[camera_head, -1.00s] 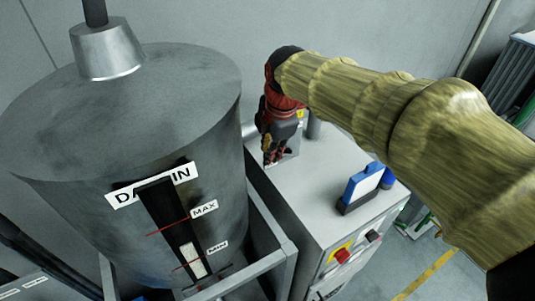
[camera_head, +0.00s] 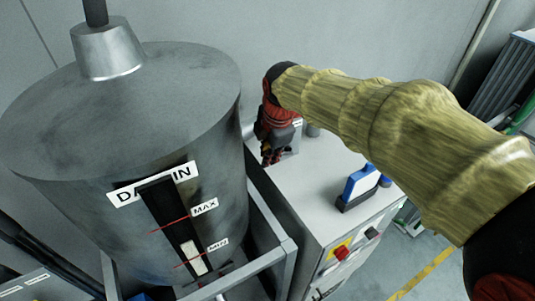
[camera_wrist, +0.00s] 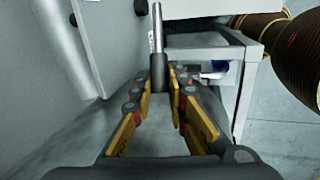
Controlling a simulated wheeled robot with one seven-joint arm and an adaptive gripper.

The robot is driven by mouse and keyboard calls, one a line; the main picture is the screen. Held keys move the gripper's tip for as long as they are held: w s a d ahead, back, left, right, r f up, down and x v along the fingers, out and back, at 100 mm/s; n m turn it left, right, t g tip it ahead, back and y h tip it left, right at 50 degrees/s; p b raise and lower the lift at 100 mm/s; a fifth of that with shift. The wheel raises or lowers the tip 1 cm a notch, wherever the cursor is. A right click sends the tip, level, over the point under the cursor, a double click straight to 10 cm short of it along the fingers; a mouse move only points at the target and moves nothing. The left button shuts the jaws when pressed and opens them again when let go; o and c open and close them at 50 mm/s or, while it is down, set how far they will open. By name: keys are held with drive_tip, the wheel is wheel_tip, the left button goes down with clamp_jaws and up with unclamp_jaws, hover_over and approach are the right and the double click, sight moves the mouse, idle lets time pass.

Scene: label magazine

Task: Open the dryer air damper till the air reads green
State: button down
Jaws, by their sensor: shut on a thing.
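My gripper (camera_head: 270,150) is at the back left of the grey cabinet top, beside the large drum. In the wrist view its yellow-padded fingers (camera_wrist: 160,98) are closed around the dark grip (camera_wrist: 160,74) of a thin metal rod (camera_wrist: 156,28), which looks like the damper lever. The grip sits between the fingertips. In the head view the lever is hidden by the gripper. No green air reading can be made out in either view.
The grey drum (camera_head: 90,120), with its MAX and MIN level strip, stands close left of my gripper. A blue-framed white block (camera_head: 360,184) stands on the cabinet top (camera_head: 310,195). A red knob (camera_head: 341,253) is on the cabinet front.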

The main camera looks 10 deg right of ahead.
idle(0.7)
drive_tip(key=d+r+y, duration=0.1)
drive_tip(key=r+g+y+b, duration=0.1)
drive_tip(key=shift+w+d+m+y, duration=0.3)
drive_tip(key=shift+w+d+y, duration=0.1)
drive_tip(key=shift+d+r+y+b, duration=0.1)
drive_tip(key=shift+r+y+b, duration=0.2)
drive_tip(key=shift+r+b, duration=0.15)
drive_tip(key=c, duration=2)
unclamp_jaws()
drive_tip(key=shift+c, duration=0.2)
drive_tip(key=shift+d, duration=0.1)
